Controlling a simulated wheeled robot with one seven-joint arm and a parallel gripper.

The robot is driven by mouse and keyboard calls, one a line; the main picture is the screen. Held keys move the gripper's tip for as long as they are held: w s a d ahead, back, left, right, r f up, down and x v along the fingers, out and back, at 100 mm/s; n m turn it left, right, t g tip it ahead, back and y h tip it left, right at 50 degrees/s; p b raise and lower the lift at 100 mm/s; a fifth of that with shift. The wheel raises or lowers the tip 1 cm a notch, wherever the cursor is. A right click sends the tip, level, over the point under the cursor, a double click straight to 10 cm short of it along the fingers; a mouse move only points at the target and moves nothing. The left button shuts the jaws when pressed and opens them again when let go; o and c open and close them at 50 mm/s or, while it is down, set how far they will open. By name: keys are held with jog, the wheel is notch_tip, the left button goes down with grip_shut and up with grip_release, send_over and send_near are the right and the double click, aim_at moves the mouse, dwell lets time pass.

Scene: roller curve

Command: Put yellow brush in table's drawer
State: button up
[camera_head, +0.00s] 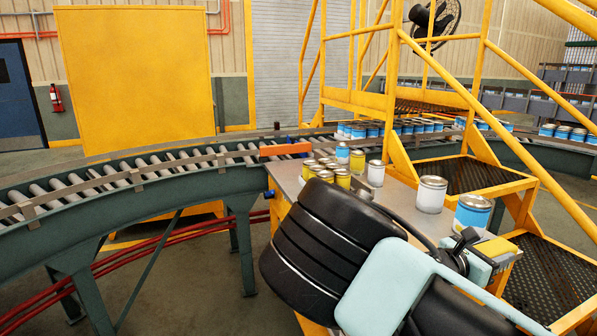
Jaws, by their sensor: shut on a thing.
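My arm reaches across the front of the metal-topped table (405,208), and my gripper (466,248) is at the table's front right corner. A small flat yellow block (496,247) shows right beside the gripper; it appears to be the yellow brush, held in the jaws. The fingertips and their contact with it are mostly hidden. A pale blue-grey part lies just below the yellow block. The table's drawer cannot be made out; my arm covers most of the table's front.
Several yellow cans (326,168), white cans (431,194) and a large blue-labelled can (472,214) stand on the table. A curved roller conveyor (110,185) runs behind and left. Yellow stairs (470,100) stand close on the right. Floor at lower left is open.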

jog(key=shift+s+a+f, duration=0.1)
jog(key=shift+s+f, duration=0.05)
jog(key=shift+s, duration=0.15)
jog(key=shift+s+a+f+n+t+y, duration=0.25)
jog(key=shift+a+f+n+t+y, duration=0.1)
jog(key=shift+f+n+t, duration=0.25)
jog(key=shift+s+a+f+n+t+y, duration=0.25)
jog(key=shift+a+n+t, duration=0.15)
jog(key=shift+t, duration=0.3)
jog(key=s+a+f+n+t+y, duration=0.3)
jog(key=f+n+y, duration=0.3)
jog(key=f+y, duration=0.2)
jog(key=s+a+f+n+t+y, duration=0.4)
jog(key=f+n+t+y, duration=0.2)
jog(key=f, duration=0.4)
jog(key=shift+s+f+t+y, duration=0.25)
jog(key=shift+f+t+y, duration=0.1)
jog(key=shift+y, duration=0.55)
